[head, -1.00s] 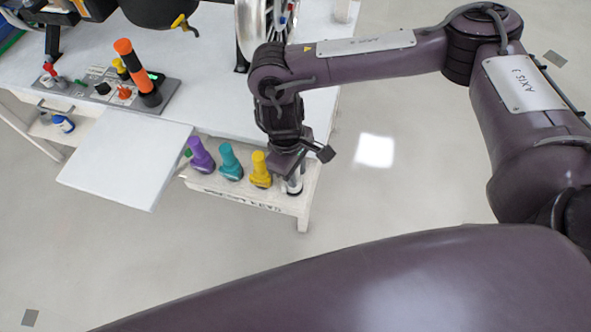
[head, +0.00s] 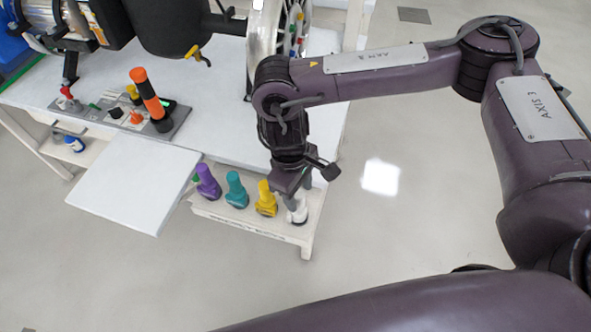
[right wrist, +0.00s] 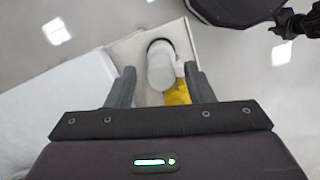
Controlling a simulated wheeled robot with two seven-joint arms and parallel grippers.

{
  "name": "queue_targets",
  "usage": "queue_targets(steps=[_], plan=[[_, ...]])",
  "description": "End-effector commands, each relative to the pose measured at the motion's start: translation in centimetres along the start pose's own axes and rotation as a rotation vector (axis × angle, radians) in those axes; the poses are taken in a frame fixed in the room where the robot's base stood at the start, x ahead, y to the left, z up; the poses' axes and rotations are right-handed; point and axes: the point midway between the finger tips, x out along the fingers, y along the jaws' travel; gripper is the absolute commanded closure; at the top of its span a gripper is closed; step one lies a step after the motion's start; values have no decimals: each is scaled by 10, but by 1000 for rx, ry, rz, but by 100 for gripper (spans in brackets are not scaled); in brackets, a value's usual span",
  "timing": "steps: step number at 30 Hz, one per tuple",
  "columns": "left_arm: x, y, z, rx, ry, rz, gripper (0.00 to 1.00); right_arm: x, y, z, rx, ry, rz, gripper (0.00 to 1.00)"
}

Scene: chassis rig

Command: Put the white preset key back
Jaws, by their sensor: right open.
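The white preset key (head: 299,212) stands at the right end of a small shelf (head: 262,221), beside the yellow key (head: 266,198). My right gripper (head: 299,193) is directly above the white key, pointing down. In the right wrist view the white key (right wrist: 161,66) lies between the two open, parted fingers (right wrist: 160,84) and looks upright in a dark ring at its base. The fingers show no clear contact with it. My left gripper is not in view.
A teal key (head: 236,190) and a purple key (head: 208,182) stand left of the yellow one. A flat white panel (head: 135,190) juts out to the left. A control board (head: 125,118) with an orange-black handle stands on the white table. Open floor lies to the right.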

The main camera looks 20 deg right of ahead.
Motion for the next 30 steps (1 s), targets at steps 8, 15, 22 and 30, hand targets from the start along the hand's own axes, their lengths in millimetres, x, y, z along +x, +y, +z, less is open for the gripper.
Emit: queue_targets(steps=[8,15,22,30], plan=[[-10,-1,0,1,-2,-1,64,-59,0,0,-1,2,5,52],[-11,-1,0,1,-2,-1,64,-78,0,0,0,0,1,52],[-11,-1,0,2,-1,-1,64,-79,0,0,0,-1,0,52],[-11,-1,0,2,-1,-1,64,-79,0,0,0,-1,0,52]])
